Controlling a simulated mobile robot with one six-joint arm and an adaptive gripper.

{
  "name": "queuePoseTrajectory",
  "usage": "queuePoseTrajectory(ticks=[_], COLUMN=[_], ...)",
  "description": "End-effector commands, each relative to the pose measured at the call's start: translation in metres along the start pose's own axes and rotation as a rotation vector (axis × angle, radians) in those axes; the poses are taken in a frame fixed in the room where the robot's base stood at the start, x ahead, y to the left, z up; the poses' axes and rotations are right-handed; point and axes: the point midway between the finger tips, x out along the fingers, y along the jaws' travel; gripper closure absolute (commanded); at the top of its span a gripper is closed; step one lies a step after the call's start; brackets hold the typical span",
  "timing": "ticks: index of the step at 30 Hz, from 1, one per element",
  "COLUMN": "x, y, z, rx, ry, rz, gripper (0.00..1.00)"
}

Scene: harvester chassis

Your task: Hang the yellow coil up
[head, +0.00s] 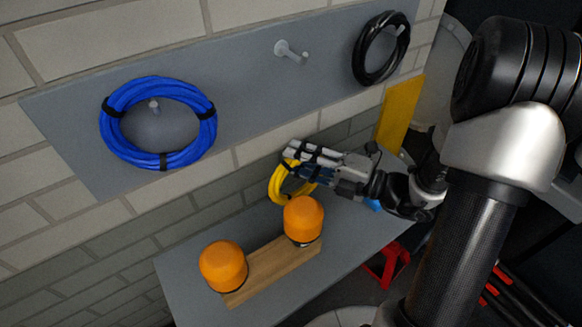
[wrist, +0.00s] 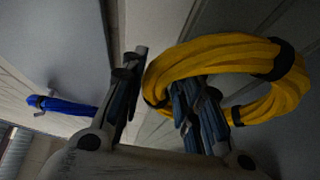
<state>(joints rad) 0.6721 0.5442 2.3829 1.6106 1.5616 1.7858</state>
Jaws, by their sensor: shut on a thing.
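The yellow coil (head: 277,186) is held off to the side of the blue coil, above the back edge of the grey table and below the wall panel. My gripper (head: 290,157) is shut on its rim. In the wrist view the yellow coil (wrist: 225,55) fills the upper right, with dark straps around it; one finger shows across its ring and the other to its left. The middle peg (head: 290,51) on the grey panel (head: 240,75) is bare and stands above my gripper. Part of the coil is hidden by my fingers and an orange dome.
A blue coil (head: 197,148) hangs on the left peg and a black coil (head: 360,55) on the right peg. Two orange domes, a left one (head: 223,266) and a right one (head: 303,219), stand on a wooden block (head: 265,271) on the grey table (head: 190,290).

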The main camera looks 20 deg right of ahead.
Motion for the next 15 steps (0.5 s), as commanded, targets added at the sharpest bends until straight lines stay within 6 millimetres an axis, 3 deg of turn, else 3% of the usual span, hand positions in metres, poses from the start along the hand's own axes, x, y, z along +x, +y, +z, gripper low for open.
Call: queuePoseTrajectory(ticks=[7, 12, 15], x=[0.023, 0.022, 0.022], y=[0.0, -0.028, -0.031], z=[-0.001, 0.001, 0.001], rx=[-0.001, 0.004, 0.0], ry=[0.005, -0.002, -0.002], rz=[0.003, 0.002, 0.003], gripper=[1.0, 1.0, 1.0])
